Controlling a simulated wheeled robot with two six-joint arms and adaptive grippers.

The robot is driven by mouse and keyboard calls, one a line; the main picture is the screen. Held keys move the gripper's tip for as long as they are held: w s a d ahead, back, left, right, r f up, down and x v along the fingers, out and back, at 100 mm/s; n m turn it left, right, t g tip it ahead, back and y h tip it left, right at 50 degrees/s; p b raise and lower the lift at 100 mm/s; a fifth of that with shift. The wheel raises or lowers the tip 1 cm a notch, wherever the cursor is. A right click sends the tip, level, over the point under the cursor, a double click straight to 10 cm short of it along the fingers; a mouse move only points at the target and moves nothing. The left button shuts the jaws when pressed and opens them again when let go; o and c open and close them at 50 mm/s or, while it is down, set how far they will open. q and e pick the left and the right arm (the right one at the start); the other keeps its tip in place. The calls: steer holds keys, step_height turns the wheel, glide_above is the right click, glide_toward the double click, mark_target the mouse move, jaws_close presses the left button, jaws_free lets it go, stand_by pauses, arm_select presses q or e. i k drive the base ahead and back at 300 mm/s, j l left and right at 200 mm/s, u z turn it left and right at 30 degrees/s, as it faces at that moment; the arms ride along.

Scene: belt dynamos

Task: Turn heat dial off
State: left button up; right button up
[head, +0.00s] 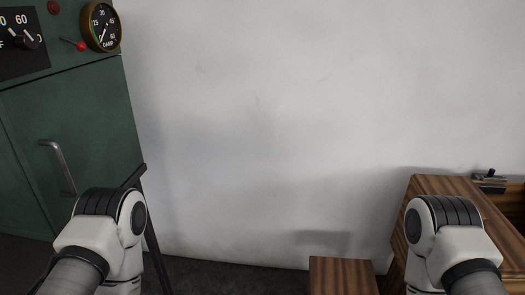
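A black dial panel (22,55) is at the top left of the head view, on a green cabinet, cut off by the left edge. It carries a dark knob (27,40) with white marks and the number 60; its label is not fully readable, so I cannot tell whether it is the heat dial. Both my arms show at the bottom, the left one below the cabinet handle and the right one in front of a wooden piece. Neither gripper's fingers show. No arm is touching the knob.
The green cabinet (85,115) has a metal handle (60,166), a red-tipped lever (81,46) and a round DAMP gauge (102,26). Striped wooden furniture (440,184) stands right, and a lower wooden block (342,275) bottom centre. The white wall between is bare.

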mark_target(25, 40)
steer(key=u, duration=1.3)
steer(key=l+z, duration=0.25)
steer(key=k+l, duration=0.05)
steer(key=l, duration=0.05)
